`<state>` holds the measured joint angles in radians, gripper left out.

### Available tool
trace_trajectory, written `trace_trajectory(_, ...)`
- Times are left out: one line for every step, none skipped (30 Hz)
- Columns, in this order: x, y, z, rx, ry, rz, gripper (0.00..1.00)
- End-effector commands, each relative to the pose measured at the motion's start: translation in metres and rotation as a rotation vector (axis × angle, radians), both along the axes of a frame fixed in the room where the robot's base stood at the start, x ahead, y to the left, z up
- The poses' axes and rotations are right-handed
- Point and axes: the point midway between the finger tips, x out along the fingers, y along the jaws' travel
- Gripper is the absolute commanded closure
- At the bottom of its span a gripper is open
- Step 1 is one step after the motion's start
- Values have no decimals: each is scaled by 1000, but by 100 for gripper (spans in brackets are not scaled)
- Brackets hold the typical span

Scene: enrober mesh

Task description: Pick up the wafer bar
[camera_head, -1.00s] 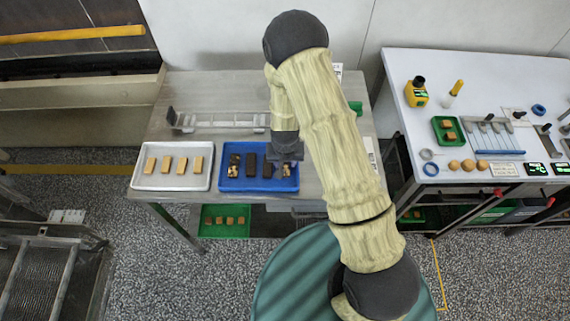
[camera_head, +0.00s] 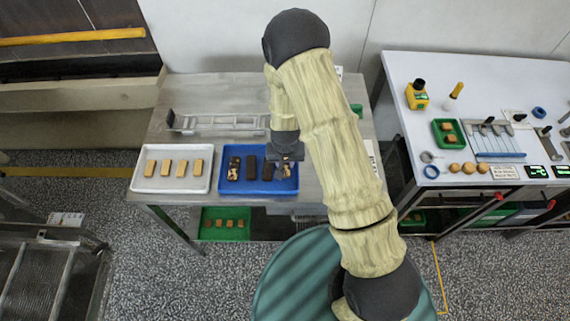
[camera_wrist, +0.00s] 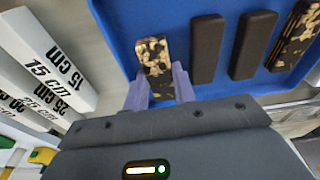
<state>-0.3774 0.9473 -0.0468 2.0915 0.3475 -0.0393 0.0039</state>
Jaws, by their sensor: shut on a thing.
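My gripper (camera_wrist: 156,84) is shut on a dark chocolate bar with pale nut pieces (camera_wrist: 154,52), its two pale purple fingers on either side of the bar's near end. In the head view my gripper (camera_head: 285,160) is over the right end of the blue tray (camera_head: 258,189) and hides part of this bar. I cannot tell whether the bar is clear of the tray floor. Two plain dark bars (camera_wrist: 206,48) and another nut-topped bar (camera_wrist: 294,38) lie beside it in the blue tray. The frames do not show which kind is wafer.
A white tray (camera_head: 172,186) with several tan bars stands to the left. A metal rack (camera_head: 220,123) lies behind the trays. White blocks marked with centimetre sizes (camera_wrist: 48,55) stand close to my gripper. A second table (camera_head: 480,80) with tools is at the right.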

Motion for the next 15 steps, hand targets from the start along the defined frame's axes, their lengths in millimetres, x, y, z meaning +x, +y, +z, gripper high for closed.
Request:
trace_trajectory(1,1,5,1,-4,1,86)
trace_trajectory(1,1,10,1,-4,1,86)
trace_trajectory(1,1,15,2,-5,1,86)
trace_trajectory(1,1,20,2,-6,2,86)
trace_trajectory(1,1,25,2,-5,2,86)
trace_trajectory(1,1,32,1,-6,1,86)
trace_trajectory(1,1,37,2,-5,1,86)
trace_trajectory(1,1,42,2,-6,2,86)
trace_trajectory(1,1,50,2,-6,2,86)
trace_trajectory(1,1,54,1,-6,1,86)
trace_trajectory(1,1,59,2,-5,1,86)
trace_trajectory(0,1,65,2,-5,1,86)
trace_trajectory(1,1,70,2,-5,1,86)
trace_trajectory(1,1,73,1,-5,1,86)
trace_trajectory(1,1,78,1,-4,1,86)
